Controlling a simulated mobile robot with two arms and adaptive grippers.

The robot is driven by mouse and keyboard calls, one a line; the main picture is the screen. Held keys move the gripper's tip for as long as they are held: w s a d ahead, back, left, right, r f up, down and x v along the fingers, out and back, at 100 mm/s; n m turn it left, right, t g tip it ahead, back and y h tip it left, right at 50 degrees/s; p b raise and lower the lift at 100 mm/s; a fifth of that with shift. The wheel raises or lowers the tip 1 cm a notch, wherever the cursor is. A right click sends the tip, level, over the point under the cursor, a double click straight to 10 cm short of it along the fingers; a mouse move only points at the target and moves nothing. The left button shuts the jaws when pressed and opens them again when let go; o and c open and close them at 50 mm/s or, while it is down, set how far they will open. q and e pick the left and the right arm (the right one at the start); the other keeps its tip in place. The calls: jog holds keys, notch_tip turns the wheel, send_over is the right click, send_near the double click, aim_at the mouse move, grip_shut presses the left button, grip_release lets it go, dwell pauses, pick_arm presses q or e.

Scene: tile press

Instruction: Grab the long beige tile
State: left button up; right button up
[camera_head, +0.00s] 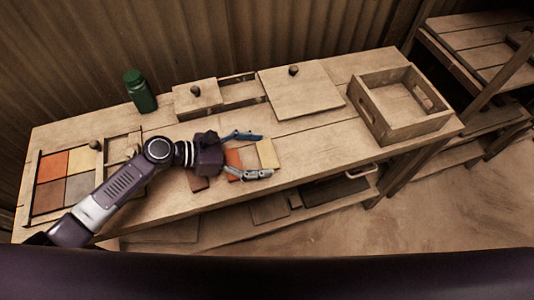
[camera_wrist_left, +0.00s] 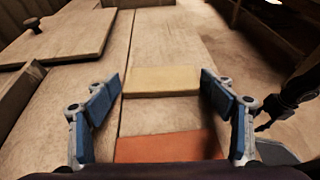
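The long beige tile (camera_head: 267,153) lies flat on the workbench, just beyond my left gripper's fingertips in the head view. In the left wrist view the beige tile (camera_wrist_left: 162,81) lies crosswise between and slightly ahead of the blue fingertips. My left gripper (camera_head: 262,155) is open, with one finger on each side and nothing held; it also shows in the left wrist view (camera_wrist_left: 162,90). An orange tile (camera_wrist_left: 168,146) lies nearer the palm, and this orange tile (camera_head: 233,158) is partly hidden by the gripper in the head view. My right gripper cannot be made out in the head view.
A framed tray (camera_head: 34,187) of coloured tiles is at the left of the workbench (camera_head: 310,160). A green bottle (camera_head: 140,91), a lidded wooden box (camera_head: 196,99) and a knobbed board (camera_head: 300,90) stand at the back. An open wooden crate (camera_head: 408,127) stands at the right.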

pick_arm(q)
jog(key=c, duration=0.8)
pick_arm(e)
jog(key=shift+s, duration=0.65)
